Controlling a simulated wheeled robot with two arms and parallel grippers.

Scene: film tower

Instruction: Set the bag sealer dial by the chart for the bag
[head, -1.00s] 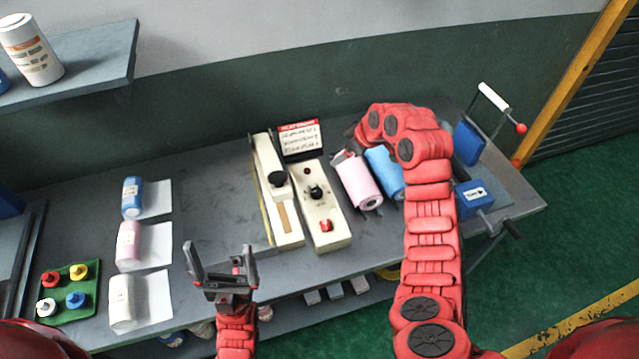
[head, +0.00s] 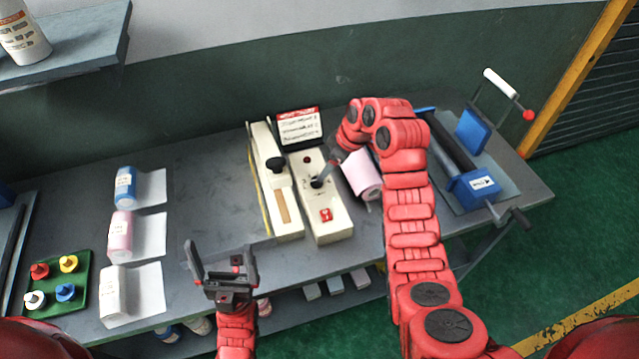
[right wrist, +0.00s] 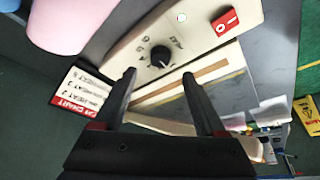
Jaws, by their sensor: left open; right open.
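The bag sealer (head: 331,232) is a cream unit on the bench, with a long sealing arm (head: 262,150) beside its panel. Its black dial (head: 317,183) is partly hidden by my right gripper in the head view; the dial (right wrist: 160,56) shows clearly in the right wrist view, its marks too small to read surely. My right gripper (right wrist: 159,75) is open and empty, fingers pointing at the dial, contact not visible. The chart (head: 299,127) with a red header stands behind the sealer. A pink roll (head: 362,175) lies right of it. My left gripper (head: 220,250) is open and empty by the bench's front.
A red switch (head: 326,215) is on the panel. Blue, pink and white rolls (head: 119,236) with white sheets lie at left, near a green tray (head: 78,298) of coloured knobs. A blue-ended roller device (head: 473,186) stands at right. The bench between left rolls and sealer is clear.

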